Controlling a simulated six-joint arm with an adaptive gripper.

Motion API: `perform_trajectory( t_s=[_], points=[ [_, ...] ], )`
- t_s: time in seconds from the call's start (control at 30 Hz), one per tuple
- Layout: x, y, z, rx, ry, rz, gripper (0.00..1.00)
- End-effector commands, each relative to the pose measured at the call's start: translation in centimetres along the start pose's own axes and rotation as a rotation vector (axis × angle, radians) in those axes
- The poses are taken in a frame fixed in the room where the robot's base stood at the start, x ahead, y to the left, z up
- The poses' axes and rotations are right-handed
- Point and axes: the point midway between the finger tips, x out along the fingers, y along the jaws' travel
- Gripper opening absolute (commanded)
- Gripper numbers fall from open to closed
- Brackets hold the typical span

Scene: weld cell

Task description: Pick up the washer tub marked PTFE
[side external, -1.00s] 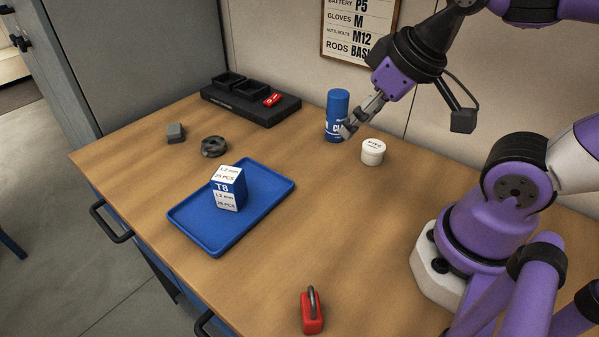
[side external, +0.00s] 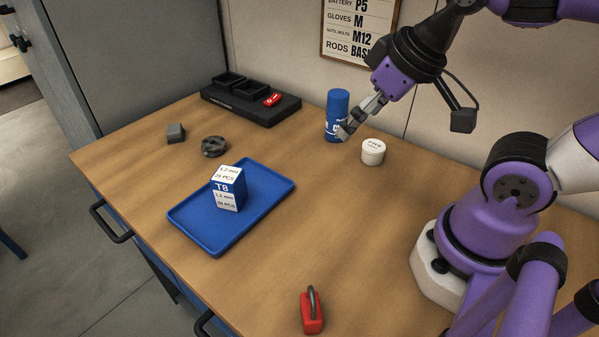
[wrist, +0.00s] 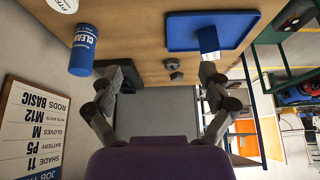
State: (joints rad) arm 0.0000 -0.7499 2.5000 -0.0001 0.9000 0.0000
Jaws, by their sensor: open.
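The washer tub (side external: 373,152) is a small white round tub with dark lettering on its lid, standing on the bench near the wall. In the wrist view its lid (wrist: 64,3) shows at the top left, partly cut off, with "PTF" readable. My gripper (side external: 347,131) is open and empty, above the bench and to the left of the tub, in front of the blue can in the side view. In the wrist view my gripper (wrist: 160,80) has its two fingers spread wide with nothing between them.
A blue can (side external: 336,104) stands close left of the tub. A blue tray (side external: 262,224) holds a blue-and-white T8 box (side external: 228,188). A black organizer (side external: 238,106), grey block (side external: 176,133), dark ring (side external: 214,146) and red padlock (side external: 312,315) lie around. The bench before the tub is clear.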

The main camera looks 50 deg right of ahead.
Motion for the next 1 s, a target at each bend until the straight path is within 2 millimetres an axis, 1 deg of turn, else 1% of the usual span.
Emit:
perform_trajectory(
  t_s=[0.27,0.37,0.47,0.57,0.63,0.7,0.8,0.9,1.0],
  points=[
    [0.0,0.0,0.0,0.0,0.0,0.0,0.94],
    [0.2,0.5,-0.3,0.018,-0.022,0.012,0.94],
    [0.9,2.2,-0.9,0.073,-0.09,0.045,0.94],
    [2.3,5.1,-1.6,0.16,-0.193,0.085,0.94],
    [3.4,7.5,-1.8,0.227,-0.267,0.106,0.94],
    [4.5,9.7,-1.6,0.29,-0.335,0.119,0.94],
    [6.0,12.4,-1.0,0.365,-0.413,0.125,0.94],
    [7.0,14.2,-0.4,0.413,-0.462,0.125,0.94],
    [7.8,15.0,0.1,0.435,-0.486,0.123,0.94]
  ],
)
